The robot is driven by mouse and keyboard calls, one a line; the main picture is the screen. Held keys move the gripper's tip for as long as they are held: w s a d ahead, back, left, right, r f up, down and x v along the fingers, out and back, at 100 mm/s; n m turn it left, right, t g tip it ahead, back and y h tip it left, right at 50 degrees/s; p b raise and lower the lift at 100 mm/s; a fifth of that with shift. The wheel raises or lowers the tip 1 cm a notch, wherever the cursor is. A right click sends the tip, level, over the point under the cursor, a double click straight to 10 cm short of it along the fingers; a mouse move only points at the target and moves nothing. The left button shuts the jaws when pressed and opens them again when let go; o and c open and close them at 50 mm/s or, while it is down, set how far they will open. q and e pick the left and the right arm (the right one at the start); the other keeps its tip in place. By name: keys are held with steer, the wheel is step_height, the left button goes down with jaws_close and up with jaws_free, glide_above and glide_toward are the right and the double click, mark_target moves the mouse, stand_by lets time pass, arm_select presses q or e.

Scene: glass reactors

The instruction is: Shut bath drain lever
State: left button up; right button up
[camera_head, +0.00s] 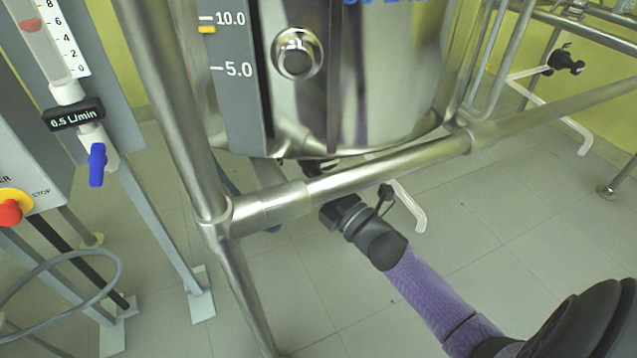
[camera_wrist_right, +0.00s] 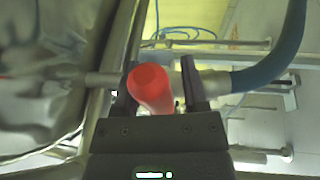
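The drain lever (camera_wrist_right: 152,88) is red and shows in the right wrist view, its rounded end pointing toward the camera. It sits on a horizontal metal drain pipe (camera_wrist_right: 95,78). My right gripper (camera_wrist_right: 158,78) has one finger on each side of the lever; a gap shows at the right finger, and contact on the left cannot be told. In the head view my right arm reaches in from the lower right, and its gripper (camera_head: 338,210) is under the steel bath vessel (camera_head: 390,90). The lever is hidden there. My left gripper is out of view.
A steel frame bar (camera_head: 390,165) crosses in front of and above my right gripper. A blue hose (camera_wrist_right: 275,55) continues from the pipe to the right. A panel with a flow meter (camera_head: 75,115) and a red stop button (camera_head: 10,211) stands at the left. Tiled floor lies below.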

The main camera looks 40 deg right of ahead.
steer(key=shift+o, duration=0.7)
steer(key=shift+r, duration=0.1)
steer(key=s+f+p, duration=0.1)
steer(key=s+p, duration=0.2)
steer(key=s, duration=0.6)
steer(key=shift+s+d+f+p, duration=0.3)
steer(key=shift+s+d+f, duration=0.05)
steer(key=shift+s+d, duration=0.05)
